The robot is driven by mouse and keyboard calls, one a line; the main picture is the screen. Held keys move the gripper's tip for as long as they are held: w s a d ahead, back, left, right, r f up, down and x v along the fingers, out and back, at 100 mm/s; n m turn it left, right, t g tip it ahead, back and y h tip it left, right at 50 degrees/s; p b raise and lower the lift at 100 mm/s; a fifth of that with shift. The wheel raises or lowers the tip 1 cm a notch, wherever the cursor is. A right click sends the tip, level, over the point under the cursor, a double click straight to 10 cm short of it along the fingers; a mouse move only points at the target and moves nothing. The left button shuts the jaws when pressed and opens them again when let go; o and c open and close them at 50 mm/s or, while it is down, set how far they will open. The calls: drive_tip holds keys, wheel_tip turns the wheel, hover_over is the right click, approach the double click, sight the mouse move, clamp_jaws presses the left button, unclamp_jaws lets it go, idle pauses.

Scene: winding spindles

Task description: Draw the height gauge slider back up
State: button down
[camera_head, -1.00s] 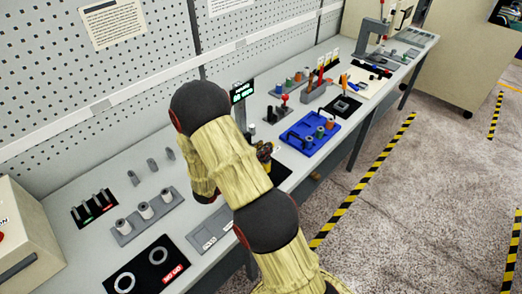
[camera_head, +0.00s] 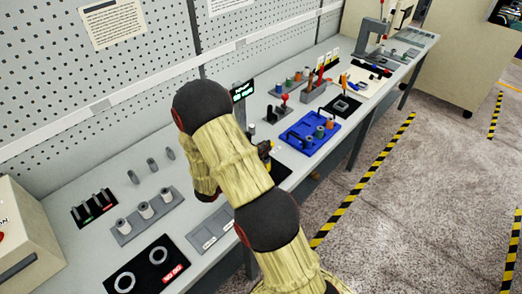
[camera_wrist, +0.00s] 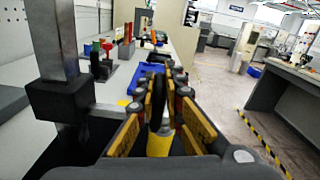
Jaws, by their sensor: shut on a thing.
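The height gauge shows in the head view as a grey column with a dark display with green marks (camera_head: 243,92), partly hidden by my arm. In the wrist view its upright grey column (camera_wrist: 55,40) stands at the left, with the dark slider block (camera_wrist: 62,98) around it and a grey arm reaching right. My gripper (camera_wrist: 160,100) is shut on a black and yellow piece (camera_wrist: 158,142), seemingly the slider's handle, upright between the fingers. Its join to the slider is hidden. In the head view only a small part of my gripper shows beside my arm.
A blue tray (camera_head: 297,141) with several small parts lies just beyond the gauge. Other fixtures and a red-topped piece (camera_head: 284,98) stand behind it. Grey spindles on a rack (camera_head: 125,229) stand to the left. The perforated wall (camera_head: 130,90) bounds the bench's back.

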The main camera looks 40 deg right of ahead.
drive_tip(key=shift+r, duration=0.1)
idle(0.3)
wheel_tip(320, 180, up, 15)
drive_tip(key=p, duration=1.1)
idle(1.1)
drive_tip(key=shift+w, duration=0.1)
drive_tip(key=c, duration=2)
unclamp_jaws()
drive_tip(key=shift+o, duration=0.6)
drive_tip(key=a, duration=0.7)
drive_tip(key=shift+s+f+p, duration=0.2)
drive_tip(key=shift+s+p, duration=0.15)
drive_tip(key=shift+p, duration=0.05)
